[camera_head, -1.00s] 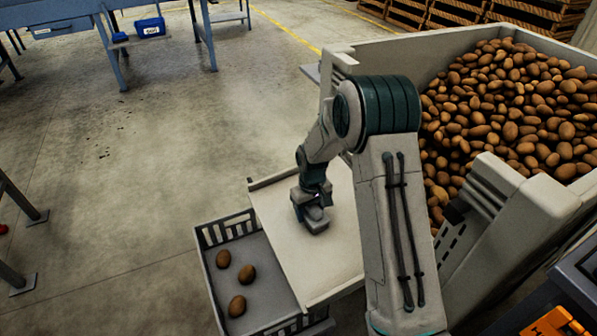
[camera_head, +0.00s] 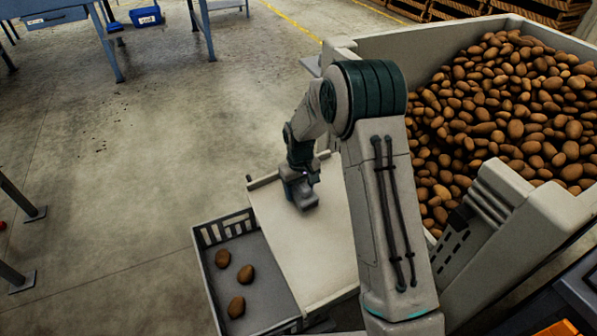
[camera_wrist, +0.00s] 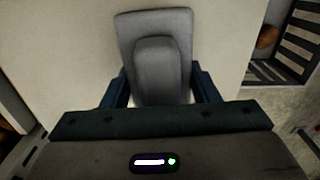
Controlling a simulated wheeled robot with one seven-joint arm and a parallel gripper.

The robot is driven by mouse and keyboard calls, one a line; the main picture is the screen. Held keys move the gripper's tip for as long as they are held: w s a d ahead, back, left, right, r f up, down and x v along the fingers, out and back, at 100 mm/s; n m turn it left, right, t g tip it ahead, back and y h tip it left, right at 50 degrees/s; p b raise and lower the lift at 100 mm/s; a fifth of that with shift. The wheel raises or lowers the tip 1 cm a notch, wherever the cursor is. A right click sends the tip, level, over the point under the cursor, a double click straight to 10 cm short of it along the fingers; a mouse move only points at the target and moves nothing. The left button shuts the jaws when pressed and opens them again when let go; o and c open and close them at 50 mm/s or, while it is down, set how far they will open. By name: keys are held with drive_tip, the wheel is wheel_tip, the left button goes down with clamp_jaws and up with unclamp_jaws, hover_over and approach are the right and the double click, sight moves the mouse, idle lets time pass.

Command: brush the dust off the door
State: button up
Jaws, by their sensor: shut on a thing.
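The door looks to be the pale flat panel (camera_head: 315,255) that slopes from the potato bin down to a crate. In the wrist view its pale surface (camera_wrist: 222,35) fills the background. My gripper (camera_head: 298,182) is over the panel's upper part, near its far edge. It is shut on a grey brush (camera_head: 307,201). In the wrist view the brush (camera_wrist: 152,25) sits between the dark blue fingers of my gripper (camera_wrist: 160,88), its wide head against or just above the panel. Its bristles are hidden. I cannot make out dust on the panel.
A grey crate (camera_head: 203,275) with a few potatoes (camera_head: 236,306) stands at the panel's lower left edge. A large pale bin (camera_head: 440,62) full of potatoes (camera_head: 520,120) is on the right. Open concrete floor lies to the left, with a blue table (camera_head: 108,50) beyond.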

drive_tip(key=shift+r+p, duration=1.6)
drive_tip(key=shift+r, duration=1.05)
